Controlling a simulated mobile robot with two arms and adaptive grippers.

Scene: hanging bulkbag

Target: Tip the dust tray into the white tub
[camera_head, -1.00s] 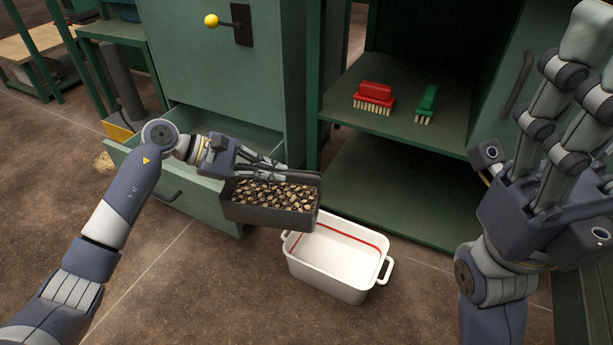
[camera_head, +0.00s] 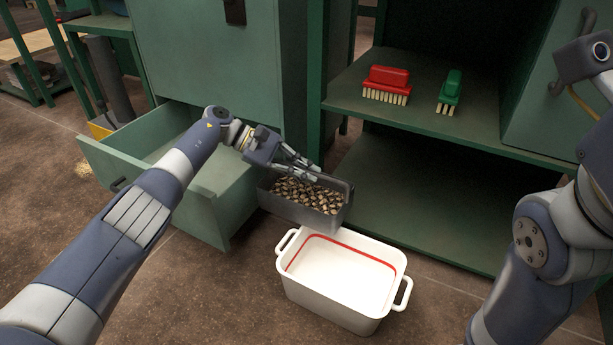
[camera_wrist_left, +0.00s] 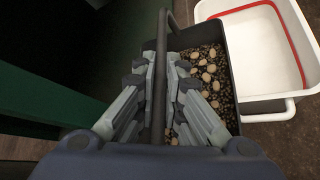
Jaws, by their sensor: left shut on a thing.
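The dark grey dust tray (camera_head: 298,212) is full of tan and dark bits and hangs roughly level in the head view. My left gripper (camera_head: 312,174) is shut on the bar along the tray's edge; the wrist view shows the fingers (camera_wrist_left: 167,90) on both sides of that bar. The white tub (camera_head: 330,300), with a red line inside and two handles, stands on the floor just below and in front of the tray, and looks empty. It also shows in the wrist view (camera_wrist_left: 268,117). My right gripper (camera_head: 588,55) is only partly in view at the right edge; its fingers are cut off.
An open green drawer (camera_head: 160,205) juts out left of the tray, under my left arm. A green cabinet shelf (camera_head: 420,115) behind holds a red brush (camera_head: 386,86) and a green brush (camera_head: 450,92). The floor (camera_head: 215,300) left of the tub is clear.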

